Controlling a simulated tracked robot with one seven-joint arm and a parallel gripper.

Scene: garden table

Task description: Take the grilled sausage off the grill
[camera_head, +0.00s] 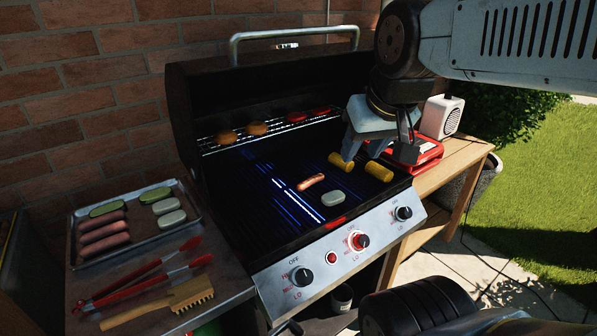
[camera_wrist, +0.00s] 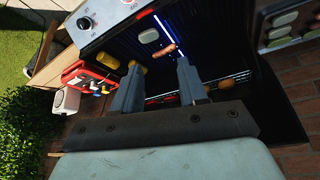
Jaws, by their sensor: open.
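The grilled sausage (camera_head: 311,181), reddish-brown, lies on the grill (camera_head: 262,208) grate near its middle, just behind a pale oval slice (camera_head: 306,199). In the wrist view the sausage (camera_wrist: 165,49) shows beyond the fingertips, between them. My gripper (camera_head: 360,160) is open and empty above the right part of the grate, to the right of the sausage and apart from it. Its two fingers also show spread apart in the wrist view (camera_wrist: 160,75). One finger stands close to the yellow corn pieces (camera_head: 379,171); I cannot tell whether it touches.
A tray (camera_head: 187,192) with raw sausages and slices stands on the left shelf, with red tongs (camera_head: 150,277) and a brush (camera_head: 165,302) in front. Patties lie on the upper rack (camera_head: 215,149). A red caddy (camera_head: 428,150) and a white speaker (camera_head: 441,117) stand on the right side table.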

